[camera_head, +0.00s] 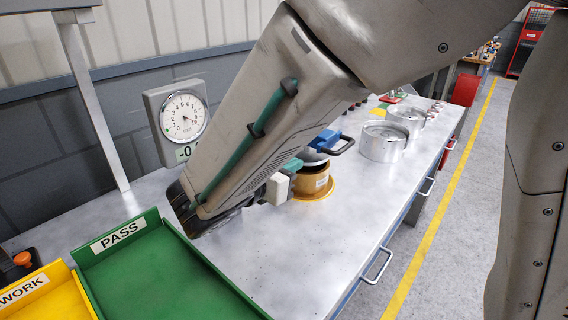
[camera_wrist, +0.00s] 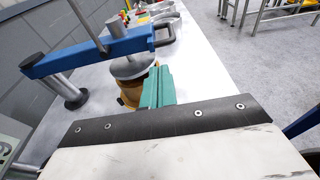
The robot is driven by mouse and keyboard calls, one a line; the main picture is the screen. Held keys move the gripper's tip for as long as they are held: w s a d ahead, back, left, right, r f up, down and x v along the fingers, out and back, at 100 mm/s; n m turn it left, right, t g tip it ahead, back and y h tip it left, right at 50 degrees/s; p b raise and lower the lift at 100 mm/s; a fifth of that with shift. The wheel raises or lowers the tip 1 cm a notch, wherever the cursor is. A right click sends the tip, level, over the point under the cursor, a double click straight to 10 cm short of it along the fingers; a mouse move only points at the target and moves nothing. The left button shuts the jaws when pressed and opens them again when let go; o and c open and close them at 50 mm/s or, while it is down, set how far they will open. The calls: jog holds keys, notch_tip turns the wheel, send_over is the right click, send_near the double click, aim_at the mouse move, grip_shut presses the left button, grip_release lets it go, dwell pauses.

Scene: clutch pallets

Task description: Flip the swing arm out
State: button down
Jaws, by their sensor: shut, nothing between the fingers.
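The blue swing arm (camera_wrist: 90,52) runs in the wrist view from a grey post on the left to a dark loop handle (camera_wrist: 165,31) on the right. It lies across above a silver round part (camera_wrist: 133,66) on the yellow fixture (camera_wrist: 131,92). In the head view, the swing arm (camera_head: 324,140) and yellow fixture (camera_head: 312,181) show partly behind my arm; the post is hidden. My gripper (camera_wrist: 158,86) has teal fingers, shut and empty, on the near side of the fixture below the handle. In the head view, my gripper (camera_head: 292,166) is beside the fixture; contact cannot be told.
A dial gauge (camera_head: 183,117) stands at the back left of the metal bench (camera_head: 290,255). A green PASS tray (camera_head: 150,275) and a yellow tray (camera_head: 40,295) are at the near left. Silver cylinders (camera_head: 383,142) stand farther along. The bench's front middle is clear.

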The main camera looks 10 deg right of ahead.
aim_at(324, 151)
jog(key=x, duration=1)
jog(key=shift+w, duration=0.1)
